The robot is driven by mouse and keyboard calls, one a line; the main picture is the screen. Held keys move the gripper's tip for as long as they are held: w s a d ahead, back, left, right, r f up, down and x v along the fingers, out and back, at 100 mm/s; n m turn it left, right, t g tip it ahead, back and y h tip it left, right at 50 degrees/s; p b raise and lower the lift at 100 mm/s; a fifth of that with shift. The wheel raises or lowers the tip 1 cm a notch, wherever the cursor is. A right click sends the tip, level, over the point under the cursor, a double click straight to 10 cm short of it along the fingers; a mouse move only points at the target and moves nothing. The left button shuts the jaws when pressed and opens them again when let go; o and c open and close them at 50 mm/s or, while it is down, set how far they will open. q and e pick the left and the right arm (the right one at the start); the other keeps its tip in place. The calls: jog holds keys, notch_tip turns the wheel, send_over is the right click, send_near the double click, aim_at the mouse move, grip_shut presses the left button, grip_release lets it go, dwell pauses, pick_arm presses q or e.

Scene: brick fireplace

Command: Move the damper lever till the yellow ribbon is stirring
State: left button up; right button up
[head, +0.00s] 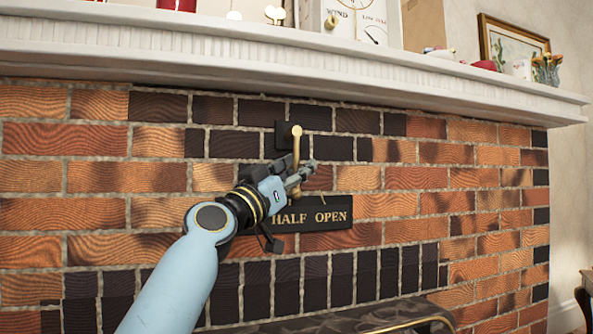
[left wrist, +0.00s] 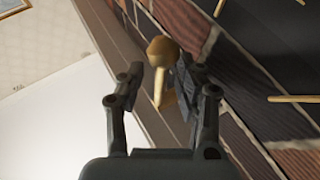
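The brass damper lever (head: 297,146) has a round knob and a thin rod hanging down from a black plate (head: 283,136) on the brick wall. My left gripper (head: 300,176) is at the lever's lower part and hides some of it. In the left wrist view the fingers of my left gripper (left wrist: 161,78) stand apart, with the lever's knob (left wrist: 163,50) and rod between them. The right finger looks close to the lever; I cannot tell if it touches. A dark sign (head: 340,212) reads "HALF OPEN", its left end partly hidden. No yellow ribbon shows. My right gripper is not in view.
A white mantel (head: 250,48) runs above the lever, bearing a white dial panel (head: 358,20) and small ornaments. The firebox's brass-trimmed top edge (head: 412,323) shows below. The brick wall to the right is clear. A framed picture (head: 512,45) hangs at right.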

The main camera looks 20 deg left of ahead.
pick_arm(q)
jog(key=v, duration=1.2)
